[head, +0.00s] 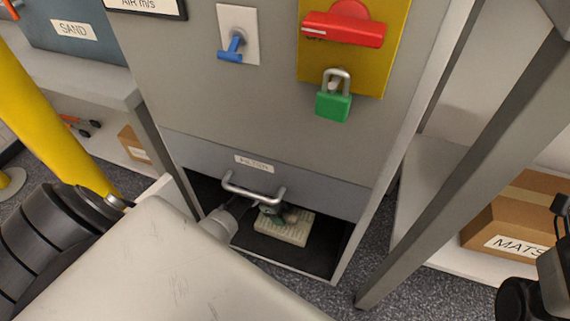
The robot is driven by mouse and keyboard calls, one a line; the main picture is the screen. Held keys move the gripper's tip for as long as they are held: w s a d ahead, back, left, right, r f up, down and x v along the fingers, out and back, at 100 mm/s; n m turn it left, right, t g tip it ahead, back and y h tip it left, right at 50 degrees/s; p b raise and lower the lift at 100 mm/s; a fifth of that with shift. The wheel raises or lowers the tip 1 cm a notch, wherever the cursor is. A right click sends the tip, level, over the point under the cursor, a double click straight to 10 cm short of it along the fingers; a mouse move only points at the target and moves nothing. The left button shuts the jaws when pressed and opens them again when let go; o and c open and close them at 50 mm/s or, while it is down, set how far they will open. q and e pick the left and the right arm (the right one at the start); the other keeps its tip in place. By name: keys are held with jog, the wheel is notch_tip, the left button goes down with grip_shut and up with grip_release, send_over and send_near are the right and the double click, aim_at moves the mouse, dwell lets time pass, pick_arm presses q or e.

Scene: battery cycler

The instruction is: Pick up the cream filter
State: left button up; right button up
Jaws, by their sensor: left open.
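The cream filter (283,228) is a flat, pleated, pale block. It lies on the dark floor of the open bay at the bottom of the grey cabinet. My left gripper (272,211) reaches into the bay from the left, just below the metal handle. It is open, and its fingers are at the filter's upper edge, partly hidden by the handle and small in the picture. I cannot tell whether they touch the filter. Part of my right arm shows at the lower right edge, with no fingers visible.
The labelled grey flap with its handle (252,190) hangs above the filter. The bay's right wall (350,248) is close by. A yellow post (50,125) stands at left, a grey slanted post (465,150) at right. A cardboard box (520,215) sits on the right shelf.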

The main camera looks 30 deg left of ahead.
pick_arm(q)
grip_shut()
dwell(0.3)
jog(key=shift+r, duration=0.15)
